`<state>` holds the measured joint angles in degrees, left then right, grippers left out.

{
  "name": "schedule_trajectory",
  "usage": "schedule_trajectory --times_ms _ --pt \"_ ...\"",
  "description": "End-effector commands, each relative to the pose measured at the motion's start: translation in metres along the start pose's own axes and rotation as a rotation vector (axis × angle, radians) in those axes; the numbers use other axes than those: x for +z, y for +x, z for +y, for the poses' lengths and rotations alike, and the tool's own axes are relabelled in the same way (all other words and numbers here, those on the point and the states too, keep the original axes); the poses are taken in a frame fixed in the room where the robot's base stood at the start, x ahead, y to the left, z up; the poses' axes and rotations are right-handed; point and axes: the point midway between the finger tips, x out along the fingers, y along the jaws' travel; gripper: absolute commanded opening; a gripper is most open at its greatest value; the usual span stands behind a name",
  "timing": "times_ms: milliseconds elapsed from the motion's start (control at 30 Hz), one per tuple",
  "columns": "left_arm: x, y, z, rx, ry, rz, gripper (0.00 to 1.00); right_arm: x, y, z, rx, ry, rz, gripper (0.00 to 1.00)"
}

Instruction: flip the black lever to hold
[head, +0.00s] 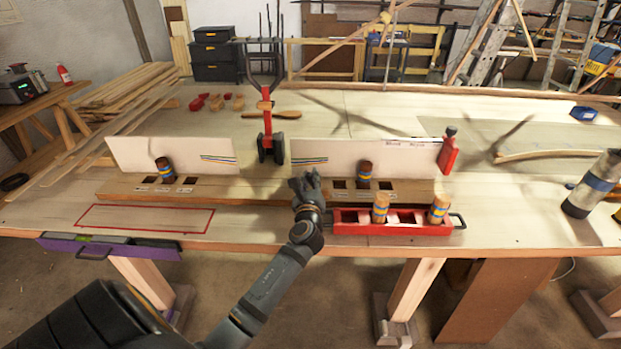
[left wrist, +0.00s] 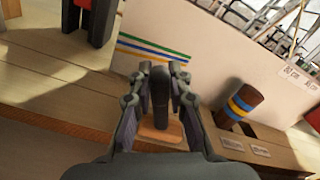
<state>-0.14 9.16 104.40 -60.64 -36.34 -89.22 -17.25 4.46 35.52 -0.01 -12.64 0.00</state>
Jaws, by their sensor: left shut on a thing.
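The black lever (left wrist: 160,88) stands up from a small orange-brown base (left wrist: 161,131) on the wooden beam in the left wrist view. My left gripper (left wrist: 158,76) has its fingers on both sides of the lever and is shut on it. I cannot read any hold mark beside the lever. My right gripper is not in view.
White boards (head: 365,160) with coloured stripes stand behind the beam (head: 235,190). A striped peg (head: 365,170) stands right of my gripper. A red tray (head: 350,228) with pegs lies in front. A red and black post (head: 268,125) stands behind.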

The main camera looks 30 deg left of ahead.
Motion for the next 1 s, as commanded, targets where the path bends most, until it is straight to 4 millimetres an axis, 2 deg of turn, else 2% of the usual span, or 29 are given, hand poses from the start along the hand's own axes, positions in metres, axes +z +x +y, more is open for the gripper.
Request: schedule_trajectory --times_ms 467,667,1000 --pt "0.001 0.0 -0.002 0.001 0.017 0.001 0.0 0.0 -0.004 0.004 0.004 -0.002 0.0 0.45" --pt "0.003 0.0 -0.009 0.0 0.098 0.002 0.0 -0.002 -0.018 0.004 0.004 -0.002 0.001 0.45" --pt "-0.001 0.0 -0.027 0.001 0.382 0.004 0.0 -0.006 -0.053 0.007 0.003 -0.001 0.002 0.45"
